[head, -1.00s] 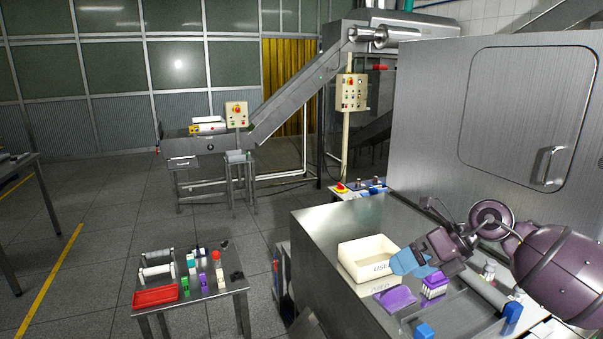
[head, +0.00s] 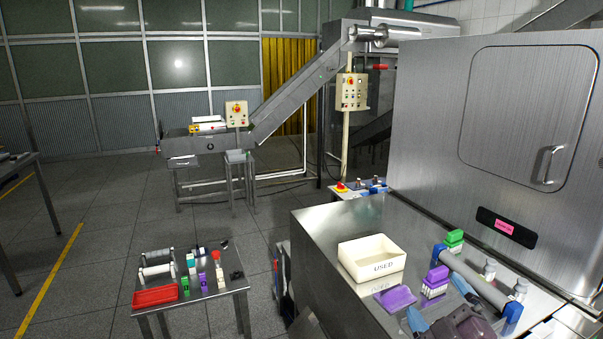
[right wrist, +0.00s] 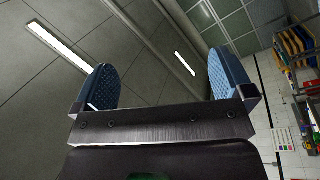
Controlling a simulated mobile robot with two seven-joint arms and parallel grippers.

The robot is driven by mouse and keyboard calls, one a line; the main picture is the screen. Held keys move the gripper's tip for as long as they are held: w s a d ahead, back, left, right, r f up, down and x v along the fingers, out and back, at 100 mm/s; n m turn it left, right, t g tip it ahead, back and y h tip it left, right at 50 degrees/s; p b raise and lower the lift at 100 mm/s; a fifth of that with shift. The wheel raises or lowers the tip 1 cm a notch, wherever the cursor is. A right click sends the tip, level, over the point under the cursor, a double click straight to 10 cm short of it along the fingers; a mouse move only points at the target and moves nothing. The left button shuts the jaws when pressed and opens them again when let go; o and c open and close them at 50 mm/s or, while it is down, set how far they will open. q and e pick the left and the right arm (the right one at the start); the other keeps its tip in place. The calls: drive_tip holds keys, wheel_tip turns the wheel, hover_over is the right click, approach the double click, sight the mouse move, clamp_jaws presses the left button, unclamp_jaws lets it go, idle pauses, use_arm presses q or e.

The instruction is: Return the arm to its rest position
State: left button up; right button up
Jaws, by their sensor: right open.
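My right gripper (head: 442,306) is low at the bottom right of the head view, over the near part of the steel counter (head: 325,237). Its two blue finger pads stand wide apart with nothing between them in the right wrist view (right wrist: 163,90), where it points up at the ceiling. The rest of the right arm is mostly below the picture edge. My left gripper is not in view.
A cream bin (head: 371,260) marked USED stands on the counter. A purple cloth-like item (head: 397,297), a purple-topped box (head: 435,280), a green-topped box (head: 453,241) and a grey roller (head: 478,279) are close to the gripper. A side table (head: 190,305) holds small items.

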drive_tip(key=s+d+f+m+g+h, duration=0.5)
drive_tip(key=s+f+m, duration=0.2)
drive_tip(key=f, duration=0.1)
drive_tip(key=s+f+m+g, duration=0.2)
drive_tip(key=s+f+g, duration=0.2)
drive_tip(key=s, duration=0.3)
drive_tip(key=s+a+f+m+g+y, duration=0.1)
drive_tip(key=s+f+g, duration=0.2)
drive_tip(key=s, duration=0.3)
drive_tip(key=s+f+m+g, duration=0.2)
drive_tip(key=s+f+g, duration=0.2)
drive_tip(key=s, duration=0.3)
drive_tip(key=w+f+t+b, duration=0.3)
drive_tip(key=f+b, duration=0.2)
drive_tip(key=f, duration=0.5)
drive_tip(key=w+f+t+y+b, duration=0.1)
drive_tip(key=w+f+t+b, duration=0.3)
drive_tip(key=f, duration=0.7)
drive_tip(key=shift+a+n+b, duration=0.2)
drive_tip(key=shift+n+b, duration=0.1)
drive_tip(key=shift+b, duration=0.2)
